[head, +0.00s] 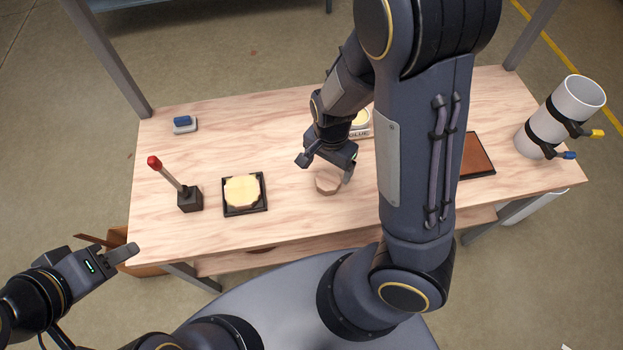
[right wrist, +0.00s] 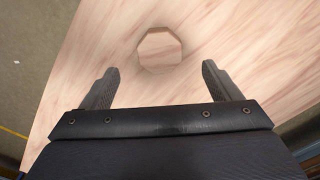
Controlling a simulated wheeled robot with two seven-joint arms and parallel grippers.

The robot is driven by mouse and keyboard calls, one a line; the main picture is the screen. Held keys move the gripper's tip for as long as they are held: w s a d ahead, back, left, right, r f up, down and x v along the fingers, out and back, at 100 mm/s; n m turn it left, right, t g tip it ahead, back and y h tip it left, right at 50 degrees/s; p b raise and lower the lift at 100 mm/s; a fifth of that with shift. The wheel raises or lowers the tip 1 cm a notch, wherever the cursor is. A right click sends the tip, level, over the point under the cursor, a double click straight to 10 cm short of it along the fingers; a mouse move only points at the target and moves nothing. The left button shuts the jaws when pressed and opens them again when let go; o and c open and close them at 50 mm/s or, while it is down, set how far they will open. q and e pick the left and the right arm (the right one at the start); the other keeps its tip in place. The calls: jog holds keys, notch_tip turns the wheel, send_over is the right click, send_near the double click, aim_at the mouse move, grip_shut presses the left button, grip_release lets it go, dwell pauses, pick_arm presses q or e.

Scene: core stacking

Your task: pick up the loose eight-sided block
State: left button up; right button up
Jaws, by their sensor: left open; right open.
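The loose eight-sided block (head: 327,183) is light wood and lies flat on the bench top, near the middle. In the right wrist view the block (right wrist: 160,48) sits beyond the fingertips, roughly centred between them. My right gripper (head: 328,170) is open and empty, over the bench close to the block; its fingers (right wrist: 157,82) show apart in the wrist view. I cannot tell its exact height above the block. My left gripper (head: 125,255) is at the lower left, off the bench's front left corner, away from the block.
A black tray (head: 264,208) holds a pale eight-sided piece. Left of it stands a red-knobbed lever (head: 187,198). A blue-topped item (head: 184,124) lies at the back left. A glue container (head: 359,129), a brown panel (head: 477,156) and a white cylinder (head: 560,116) are to the right.

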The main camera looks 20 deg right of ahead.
aim_at(328, 180)
jog(key=f, duration=0.2)
jog(key=f+b, duration=0.1)
jog(key=f, duration=0.4)
jog(key=shift+w+d+f, duration=0.1)
jog(key=shift+d+f, duration=0.15)
jog(key=shift+f, duration=0.1)
jog(key=c, duration=1.2)
jog(key=shift+o, duration=0.2)
jog(key=shift+r, duration=0.1)
